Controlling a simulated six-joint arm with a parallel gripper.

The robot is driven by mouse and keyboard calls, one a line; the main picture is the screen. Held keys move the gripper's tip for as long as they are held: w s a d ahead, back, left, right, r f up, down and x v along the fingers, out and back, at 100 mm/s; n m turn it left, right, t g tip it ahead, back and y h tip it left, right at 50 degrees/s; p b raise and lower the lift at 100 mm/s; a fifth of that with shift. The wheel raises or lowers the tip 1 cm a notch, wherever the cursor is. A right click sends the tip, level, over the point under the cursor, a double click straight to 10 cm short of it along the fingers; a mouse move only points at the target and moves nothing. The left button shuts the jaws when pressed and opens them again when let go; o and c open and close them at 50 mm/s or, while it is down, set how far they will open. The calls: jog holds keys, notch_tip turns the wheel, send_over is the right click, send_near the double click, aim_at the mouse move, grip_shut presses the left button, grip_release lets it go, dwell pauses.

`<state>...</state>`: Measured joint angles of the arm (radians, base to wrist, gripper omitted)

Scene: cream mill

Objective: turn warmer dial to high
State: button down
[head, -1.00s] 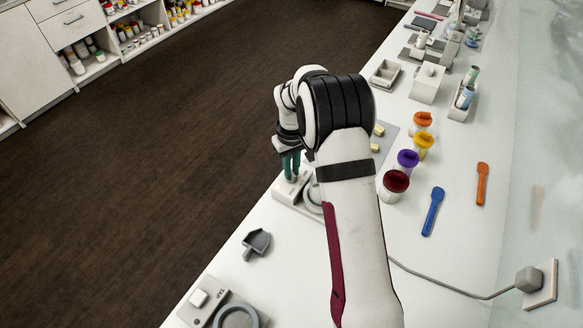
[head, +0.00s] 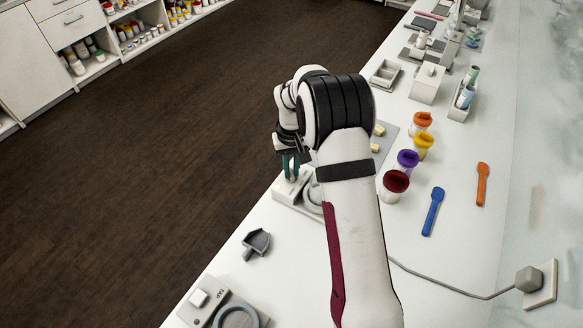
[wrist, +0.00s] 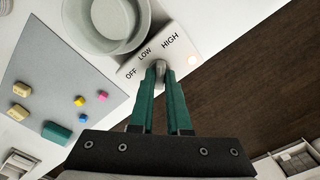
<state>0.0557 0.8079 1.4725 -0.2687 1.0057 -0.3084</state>
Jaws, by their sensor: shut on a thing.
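The warmer (wrist: 130,68) is a white unit with OFF, LOW and HIGH printed along its front panel. A round bowl (wrist: 108,42) sits on it. In the wrist view its small grey dial (wrist: 160,65) stands between my teal fingertips, below the space between LOW and HIGH. My gripper (wrist: 161,72) is shut on the dial. The fingers partly hide the dial, so its exact pointing is hard to read. A small light (wrist: 192,60) glows on the panel beside HIGH. In the head view my gripper (head: 291,178) reaches down onto the warmer (head: 288,192), which my arm partly hides.
A grey mat (wrist: 50,75) with small coloured blocks lies beside the warmer. Lidded jars (head: 396,184) and spatulas (head: 432,212) stand or lie right of my arm. A grey scoop (head: 256,243) and a TAP unit (head: 215,305) are nearer. The counter edge drops to dark floor.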

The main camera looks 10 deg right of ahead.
aim_at(291, 172)
jog(key=c, duration=0.9)
grip_release()
notch_tip(291, 172, up, 16)
jog(key=shift+f, duration=0.1)
